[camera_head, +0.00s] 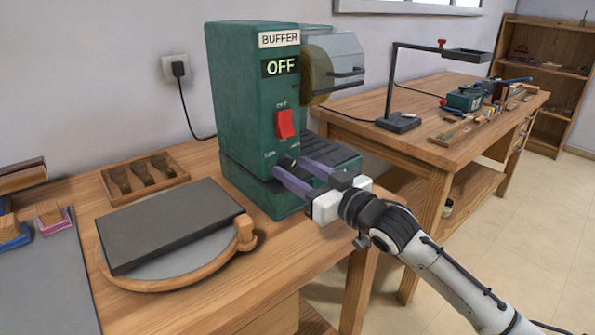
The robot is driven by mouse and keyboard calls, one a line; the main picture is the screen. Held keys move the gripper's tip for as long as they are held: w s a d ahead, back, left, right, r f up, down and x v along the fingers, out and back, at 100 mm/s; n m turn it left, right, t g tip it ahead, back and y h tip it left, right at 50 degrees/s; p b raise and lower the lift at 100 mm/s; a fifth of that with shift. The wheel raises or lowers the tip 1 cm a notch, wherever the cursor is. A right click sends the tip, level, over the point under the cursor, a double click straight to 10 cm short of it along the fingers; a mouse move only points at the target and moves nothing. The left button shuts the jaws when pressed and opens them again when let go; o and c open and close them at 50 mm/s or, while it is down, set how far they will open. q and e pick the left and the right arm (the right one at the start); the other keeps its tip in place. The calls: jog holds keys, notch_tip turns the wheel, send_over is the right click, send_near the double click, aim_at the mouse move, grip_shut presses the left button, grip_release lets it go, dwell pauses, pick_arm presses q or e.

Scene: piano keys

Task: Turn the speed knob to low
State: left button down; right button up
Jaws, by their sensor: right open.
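The green buffer machine (240,90) stands on the wooden bench, with an "OFF" sign (281,67) and a red switch (285,124) on its front. The small dark speed knob (286,161) is low on that front, below the switch. The tiny marks around it are too small to read, so its setting cannot be told. My right gripper (289,167) comes in from the lower right. Its two purple fingers are apart, with the tips close to the knob, seemingly on either side of it. Contact cannot be made out. My left gripper is out of view.
A grey slab on a rounded wooden board (170,225) and a wooden tray with slots (145,176) lie left of the machine. A second bench (400,125) with a lamp stands at the right.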

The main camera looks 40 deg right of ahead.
jog(key=shift+c, duration=0.3)
jog(key=c, duration=1)
